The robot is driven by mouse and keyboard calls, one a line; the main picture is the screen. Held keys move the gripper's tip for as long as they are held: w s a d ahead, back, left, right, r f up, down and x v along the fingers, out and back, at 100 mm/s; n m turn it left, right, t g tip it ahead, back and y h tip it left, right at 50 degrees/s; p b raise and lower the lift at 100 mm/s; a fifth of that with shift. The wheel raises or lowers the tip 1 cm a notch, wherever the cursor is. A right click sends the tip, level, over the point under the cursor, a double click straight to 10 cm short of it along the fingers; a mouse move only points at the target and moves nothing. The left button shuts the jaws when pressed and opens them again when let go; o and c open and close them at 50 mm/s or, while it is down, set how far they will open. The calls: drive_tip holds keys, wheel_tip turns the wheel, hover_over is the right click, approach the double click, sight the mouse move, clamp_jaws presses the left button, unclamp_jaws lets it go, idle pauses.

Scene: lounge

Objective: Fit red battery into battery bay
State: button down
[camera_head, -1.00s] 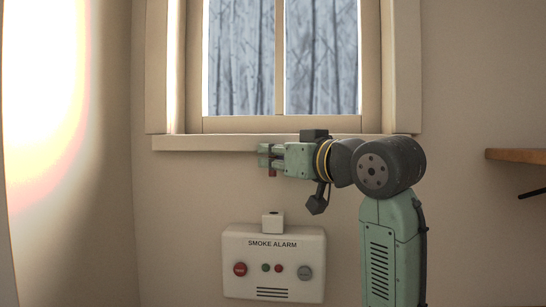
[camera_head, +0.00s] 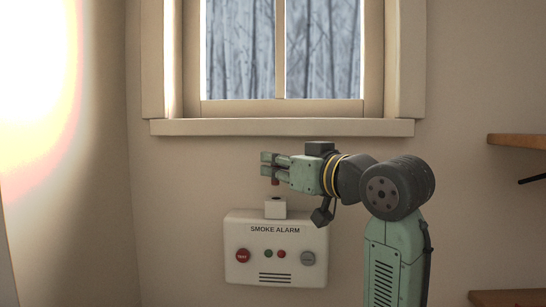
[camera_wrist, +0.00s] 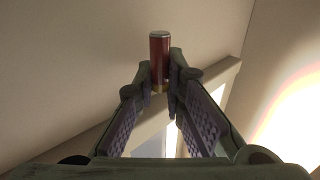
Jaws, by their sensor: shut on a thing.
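The battery bay (camera_head: 275,209) is a small white box with a dark opening on top. It stands on the upper edge of the white smoke alarm (camera_head: 240,278) on the wall. My gripper (camera_head: 268,164) is above the bay, pointing left, and shut on the red battery (camera_head: 275,182). The battery's lower end sticks out below the fingers, a small gap above the bay. In the wrist view the red battery (camera_wrist: 159,46) is held between the fingertips of my gripper (camera_wrist: 160,76), with a gold band at one end. The bay is not visible there.
A window with a projecting sill (camera_head: 200,128) is above my gripper. A wooden shelf (camera_head: 520,142) is at the right, and another wooden edge (camera_head: 510,298) is at lower right. The alarm's front has a red button (camera_head: 243,255), a grey button (camera_head: 308,258) and small lights.

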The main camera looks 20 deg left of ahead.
drive_tip(key=shift+f, duration=0.7)
drive_tip(key=shift+s+d+f, duration=0.1)
drive_tip(key=shift+d+f, duration=0.1)
drive_tip(key=shift+f, duration=0.05)
drive_tip(key=shift+a+f+b, duration=0.1)
drive_tip(key=shift+f+b, duration=0.9)
drive_tip(key=shift+f, duration=0.25)
idle(0.5)
